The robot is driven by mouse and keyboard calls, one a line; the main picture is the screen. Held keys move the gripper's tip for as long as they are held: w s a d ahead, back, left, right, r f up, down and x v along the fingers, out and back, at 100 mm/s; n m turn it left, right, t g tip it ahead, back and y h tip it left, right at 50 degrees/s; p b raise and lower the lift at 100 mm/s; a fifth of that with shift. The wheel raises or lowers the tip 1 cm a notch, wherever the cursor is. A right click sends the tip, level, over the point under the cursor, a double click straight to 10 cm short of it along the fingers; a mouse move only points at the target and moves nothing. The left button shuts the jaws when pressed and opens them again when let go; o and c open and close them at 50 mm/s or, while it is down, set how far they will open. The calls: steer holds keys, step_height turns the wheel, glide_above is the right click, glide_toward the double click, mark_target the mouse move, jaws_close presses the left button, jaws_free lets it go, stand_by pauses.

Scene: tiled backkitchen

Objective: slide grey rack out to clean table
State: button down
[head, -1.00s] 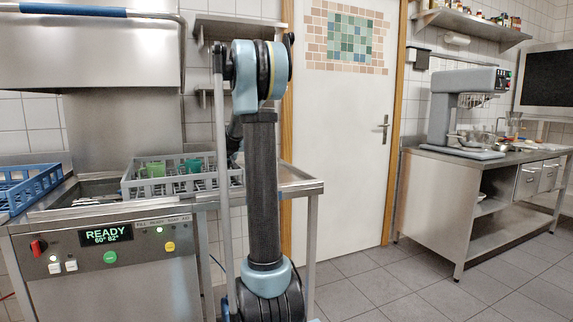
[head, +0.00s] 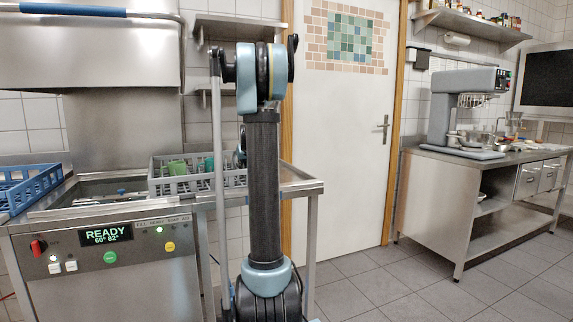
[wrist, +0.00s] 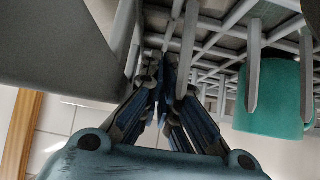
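The grey rack (head: 200,184) holds green cups and sits across the right end of the dishwasher bed and the steel clean table (head: 297,181). My arm hides its right end in the head view. In the wrist view the rack's grey lattice (wrist: 215,28) fills the top, with a green cup (wrist: 272,98) at the right. My gripper (wrist: 165,78) has its fingers drawn together on a bar of the rack. The gripper itself is hidden behind my arm in the head view.
The dishwasher hood (head: 90,50) is raised above the bed. A blue rack (head: 30,187) stands at the far left. A white door (head: 345,150) is behind the clean table. A steel bench with a mixer (head: 460,110) stands at the right, with open floor before it.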

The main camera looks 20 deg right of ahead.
steer(key=shift+d, duration=10.05)
steer(key=shift+a, duration=0.35)
steer(key=shift+a+r, duration=0.1)
steer(key=shift+a, duration=0.5)
step_height(320, 180, up, 8)
